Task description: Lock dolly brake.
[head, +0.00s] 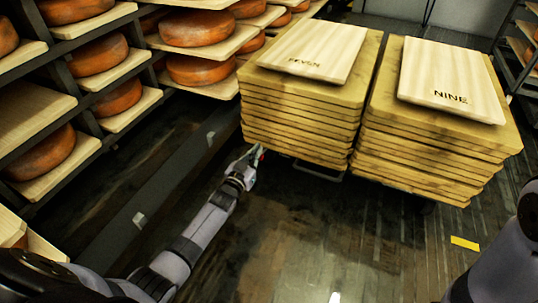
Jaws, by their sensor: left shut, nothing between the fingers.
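Two stacks of wooden boards stand side by side, low over the floor. The left stack (300,115) has a pale board marked SEVEN (318,50) on top, and the right stack (425,150) has one marked NINE (450,82). A bit of metal dolly frame (322,170) shows beneath the boards. The brake itself cannot be made out. My left arm reaches forward from the lower left. Its gripper (258,154) is shut and empty, low beside the near left corner of the left stack. Whether it touches anything there cannot be told. My right gripper is out of view.
Shelves on the left hold orange cheese wheels (198,28) on wooden boards. Another rack (525,45) stands at the far right. The dark, wet-looking floor (300,235) is clear in front of the stacks, with a yellow mark (465,243) at right.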

